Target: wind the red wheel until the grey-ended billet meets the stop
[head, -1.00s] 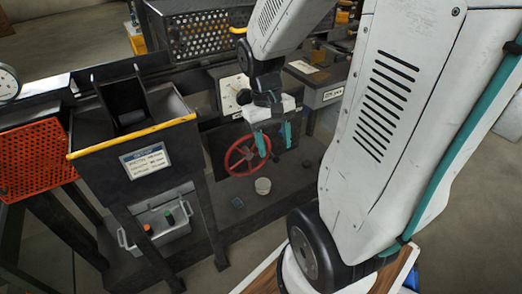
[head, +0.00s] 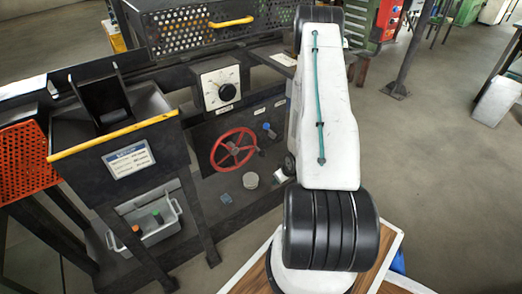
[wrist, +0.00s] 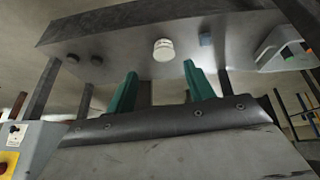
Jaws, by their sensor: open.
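The red wheel (head: 233,150) is in plain sight in the head view, mounted on the dark front panel below a white dial plate. Nothing grips it. The grey-ended billet and the stop cannot be made out in either view. In the wrist view my gripper (wrist: 160,82) shows two teal fingers standing wide apart with nothing between them. Its fingertips are over the lower shelf, beyond a dark panel edge. In the head view my arm hides most of the gripper, which is right of the wheel. The wheel does not show in the wrist view.
A grey crate (head: 150,222) with bottles is further left. A black hopper with a yellow edge (head: 115,138) stands left. A dial box (head: 222,84) is above the wheel.

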